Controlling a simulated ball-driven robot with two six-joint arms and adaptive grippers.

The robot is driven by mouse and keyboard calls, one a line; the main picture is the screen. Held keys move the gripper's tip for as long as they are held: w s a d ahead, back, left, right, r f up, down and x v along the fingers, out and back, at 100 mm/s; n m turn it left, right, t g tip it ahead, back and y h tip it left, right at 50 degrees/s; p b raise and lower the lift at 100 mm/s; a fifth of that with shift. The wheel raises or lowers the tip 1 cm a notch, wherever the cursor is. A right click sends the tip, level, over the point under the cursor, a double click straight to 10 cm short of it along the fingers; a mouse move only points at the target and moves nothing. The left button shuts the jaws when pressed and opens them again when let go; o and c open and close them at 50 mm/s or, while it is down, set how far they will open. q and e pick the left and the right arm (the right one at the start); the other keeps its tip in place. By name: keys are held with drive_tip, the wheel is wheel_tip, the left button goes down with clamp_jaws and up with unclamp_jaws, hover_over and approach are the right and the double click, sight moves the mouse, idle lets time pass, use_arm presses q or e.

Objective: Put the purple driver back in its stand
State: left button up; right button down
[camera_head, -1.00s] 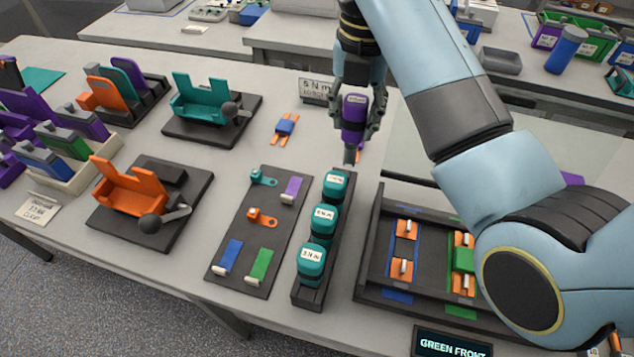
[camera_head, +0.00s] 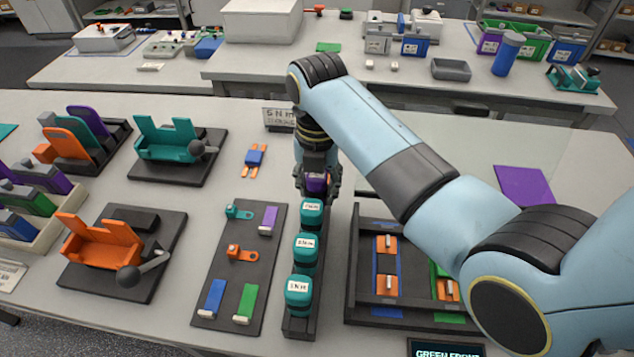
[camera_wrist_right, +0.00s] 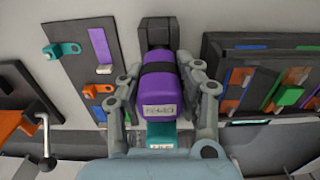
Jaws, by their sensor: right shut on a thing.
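The purple driver (camera_head: 316,183) is in my right gripper (camera_head: 318,186), at the far end of the black driver stand (camera_head: 299,327). In the right wrist view the purple driver (camera_wrist_right: 160,85) has a dark band and a white label, and the right gripper's fingers (camera_wrist_right: 163,92) close on it from both sides. Whether its lower end is seated in the stand is hidden. Several teal drivers (camera_head: 303,248) stand upright in a row in the stand, nearer than the purple one. One teal driver (camera_wrist_right: 162,133) shows just below it in the wrist view. My left gripper is not in view.
A dark board (camera_head: 218,283) with small tabs and coloured strips lies left of the stand. A black tray (camera_head: 352,300) with orange and blue parts lies close on the right. A small sign (camera_head: 279,118) stands behind. An orange fixture (camera_head: 95,243) sits further left.

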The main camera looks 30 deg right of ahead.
drive_tip(key=c, duration=0.9)
unclamp_jaws()
drive_tip(key=shift+f, duration=0.1)
wheel_tip(320, 180, up, 10)
drive_tip(key=shift+r+b, duration=0.1)
drive_tip(key=shift+b, duration=0.65)
drive_tip(key=shift+r+p, duration=0.5)
drive_tip(key=shift+r, duration=0.6)
drive_tip(key=shift+f, duration=0.1)
